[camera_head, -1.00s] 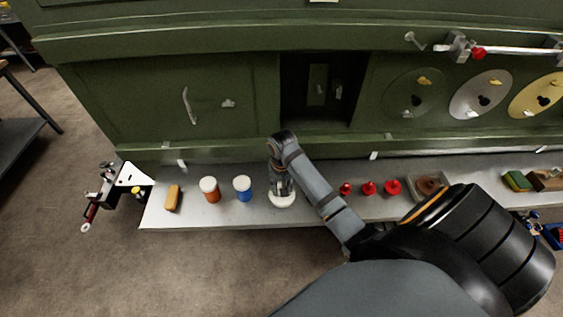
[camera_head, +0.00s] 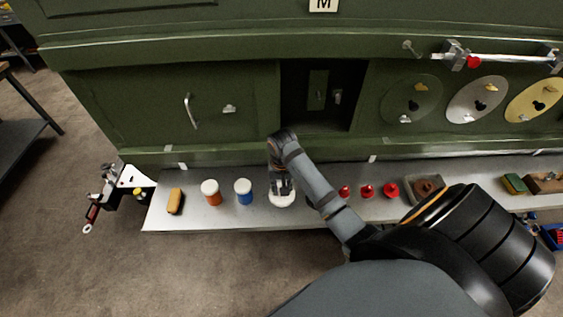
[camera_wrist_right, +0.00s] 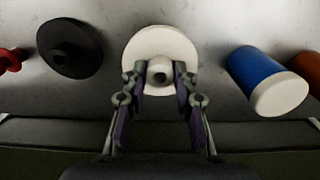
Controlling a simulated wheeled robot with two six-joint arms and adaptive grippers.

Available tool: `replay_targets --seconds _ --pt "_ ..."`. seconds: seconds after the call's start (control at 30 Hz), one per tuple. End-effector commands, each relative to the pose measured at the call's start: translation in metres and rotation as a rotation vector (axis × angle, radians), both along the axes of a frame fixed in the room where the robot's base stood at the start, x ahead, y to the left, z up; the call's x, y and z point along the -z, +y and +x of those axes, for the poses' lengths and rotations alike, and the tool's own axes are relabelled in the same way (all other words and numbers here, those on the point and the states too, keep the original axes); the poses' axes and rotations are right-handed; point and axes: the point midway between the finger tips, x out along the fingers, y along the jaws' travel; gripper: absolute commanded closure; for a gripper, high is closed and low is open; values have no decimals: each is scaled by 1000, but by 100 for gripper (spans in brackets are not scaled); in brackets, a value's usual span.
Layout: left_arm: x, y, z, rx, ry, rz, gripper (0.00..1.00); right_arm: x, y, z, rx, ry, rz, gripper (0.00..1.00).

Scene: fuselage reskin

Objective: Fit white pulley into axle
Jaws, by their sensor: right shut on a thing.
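The white pulley (camera_head: 281,200) is a round disc with a raised hub, on the grey shelf. It also shows in the right wrist view (camera_wrist_right: 160,50), with its hub facing the camera. My right gripper (camera_head: 283,187) is over it with its fingers pointing down. In the right wrist view its two fingers (camera_wrist_right: 160,76) are closed against both sides of the hub. I cannot tell whether the disc touches the shelf. I cannot tell which part is the axle. My left gripper is not in view.
On the shelf (camera_head: 160,219) stand a blue jar (camera_head: 244,191), an orange jar (camera_head: 211,192) and several red knobs (camera_head: 367,191). A black pulley (camera_wrist_right: 69,48) lies beside the white one. The green panel (camera_head: 240,80) rises behind, with a dark opening (camera_head: 345,70).

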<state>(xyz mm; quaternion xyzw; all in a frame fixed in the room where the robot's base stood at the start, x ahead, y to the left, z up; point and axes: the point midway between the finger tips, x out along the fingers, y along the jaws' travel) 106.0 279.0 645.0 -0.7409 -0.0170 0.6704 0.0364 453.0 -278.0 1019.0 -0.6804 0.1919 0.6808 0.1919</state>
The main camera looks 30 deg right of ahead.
Motion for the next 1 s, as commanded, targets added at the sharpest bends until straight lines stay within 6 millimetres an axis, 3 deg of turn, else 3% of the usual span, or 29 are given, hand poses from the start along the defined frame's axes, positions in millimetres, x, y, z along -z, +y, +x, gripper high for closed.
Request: replay_targets --seconds 0.57,1.0 --pt "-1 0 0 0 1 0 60 -13 0 0 0 -1 0 100" --pt "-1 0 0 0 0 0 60 -41 0 0 0 -1 -1 100"
